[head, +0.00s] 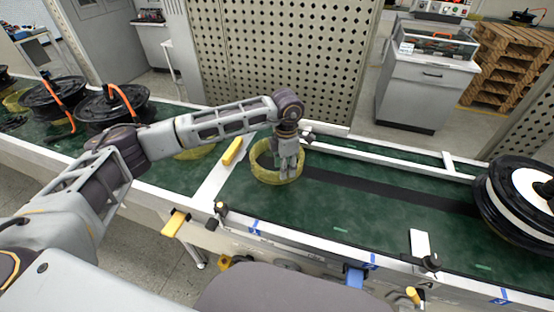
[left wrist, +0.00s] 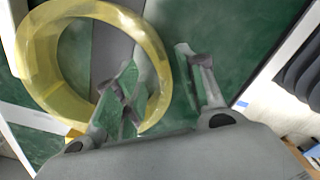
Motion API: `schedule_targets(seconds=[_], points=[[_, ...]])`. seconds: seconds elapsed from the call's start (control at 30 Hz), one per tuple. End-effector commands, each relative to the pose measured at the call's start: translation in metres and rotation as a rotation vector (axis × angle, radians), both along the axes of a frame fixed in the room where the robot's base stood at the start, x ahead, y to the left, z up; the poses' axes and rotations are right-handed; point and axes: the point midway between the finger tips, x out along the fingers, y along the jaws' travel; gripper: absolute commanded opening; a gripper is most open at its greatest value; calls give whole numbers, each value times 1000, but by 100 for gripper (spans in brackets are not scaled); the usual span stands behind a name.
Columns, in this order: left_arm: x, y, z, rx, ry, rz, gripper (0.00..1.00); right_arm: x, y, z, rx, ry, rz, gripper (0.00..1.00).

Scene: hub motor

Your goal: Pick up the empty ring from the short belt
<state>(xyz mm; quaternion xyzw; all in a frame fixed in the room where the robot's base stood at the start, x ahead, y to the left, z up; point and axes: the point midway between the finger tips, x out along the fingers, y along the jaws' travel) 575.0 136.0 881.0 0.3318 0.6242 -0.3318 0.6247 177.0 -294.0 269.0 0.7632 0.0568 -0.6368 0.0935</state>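The empty ring (head: 260,173) is a translucent yellow band lying on the green short belt (head: 330,208), and it fills the upper left of the left wrist view (left wrist: 38,60). My left gripper (head: 288,170) points down at the ring's right side in the head view. In the left wrist view its two fingers (left wrist: 156,54) are apart, one over the ring's opening and one outside, with the ring's wall between them. I cannot tell whether either finger touches the wall. My right gripper is not in view.
Black hub motors with orange cables (head: 112,103) stand on the belt at left. Another yellow ring (head: 195,152) is partly hidden behind my left arm. A large black-and-white wheel (head: 518,200) stands at the right. White rails edge the belt; its middle is clear.

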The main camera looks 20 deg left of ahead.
Motion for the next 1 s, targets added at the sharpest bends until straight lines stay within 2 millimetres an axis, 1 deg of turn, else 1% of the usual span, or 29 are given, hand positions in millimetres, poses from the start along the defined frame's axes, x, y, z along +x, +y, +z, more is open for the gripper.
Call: schedule_targets(seconds=[0.17,0.4,0.5,1.0], points=[[-2,2,-15,1,3,1,40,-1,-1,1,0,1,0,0],[-4,2,-41,1,3,1,40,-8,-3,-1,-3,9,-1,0],[-4,2,-48,0,2,0,40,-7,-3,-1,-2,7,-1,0],[-4,2,-50,0,1,0,40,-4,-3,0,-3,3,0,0]])
